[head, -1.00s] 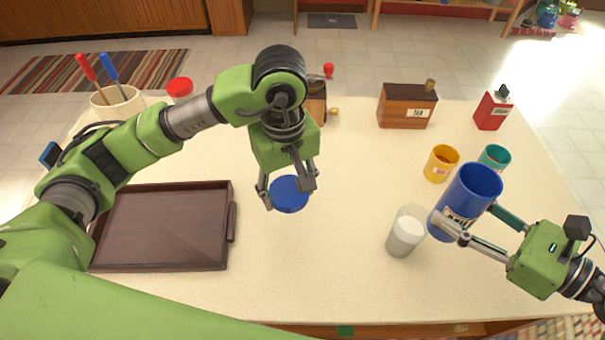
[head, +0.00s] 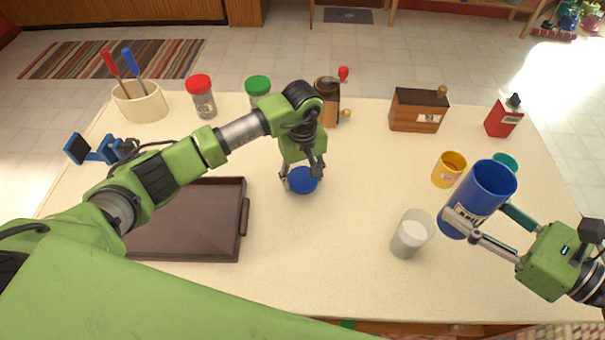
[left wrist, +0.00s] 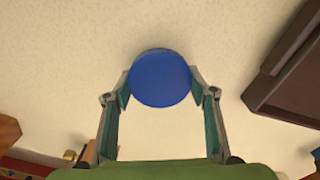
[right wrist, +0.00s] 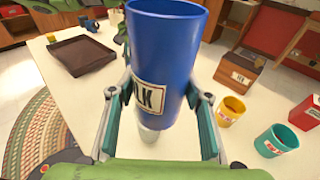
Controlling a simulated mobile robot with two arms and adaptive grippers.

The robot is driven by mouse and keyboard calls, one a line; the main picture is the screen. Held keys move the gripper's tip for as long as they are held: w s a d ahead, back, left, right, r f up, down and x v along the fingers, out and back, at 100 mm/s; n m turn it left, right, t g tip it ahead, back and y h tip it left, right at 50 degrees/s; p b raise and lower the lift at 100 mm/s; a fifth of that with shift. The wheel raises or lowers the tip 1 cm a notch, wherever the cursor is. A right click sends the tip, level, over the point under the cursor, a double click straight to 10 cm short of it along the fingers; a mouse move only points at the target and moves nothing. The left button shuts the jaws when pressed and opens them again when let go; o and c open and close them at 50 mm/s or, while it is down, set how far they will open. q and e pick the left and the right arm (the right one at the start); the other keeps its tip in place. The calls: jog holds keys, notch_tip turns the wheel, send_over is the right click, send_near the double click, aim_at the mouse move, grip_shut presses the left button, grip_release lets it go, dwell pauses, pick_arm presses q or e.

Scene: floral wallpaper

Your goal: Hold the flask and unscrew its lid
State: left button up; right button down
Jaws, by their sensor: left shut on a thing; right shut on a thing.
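The blue flask (head: 487,187), with a white label, is open at the top and tilted a little in the head view. My right gripper (head: 474,220) is shut on its body, and the flask also fills the middle of the right wrist view (right wrist: 165,60). The round blue lid (head: 303,181) is off the flask, over the middle of the table. My left gripper (head: 302,178) is shut on the lid, whose flat disc shows between the fingers in the left wrist view (left wrist: 160,79). Whether the lid touches the table is unclear.
A glass with white contents (head: 411,238) stands just left of the flask. A yellow cup (head: 449,170) and a teal cup (head: 504,162) stand behind it. A brown tray (head: 190,250) lies at the left. The front middle of the table is clear.

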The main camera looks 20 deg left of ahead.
pick_arm(q)
jog(key=shift+f, duration=0.1)
jog(key=shift+f+b, duration=0.55)
jog(key=shift+b, duration=0.2)
pick_arm(e)
jog(key=shift+f, duration=0.6)
pick_arm(q)
jog(key=shift+f, duration=0.1)
pick_arm(e)
jog(key=shift+f, duration=0.15)
pick_arm(q)
jog(key=o, duration=1.2)
jog(key=shift+o, duration=0.2)
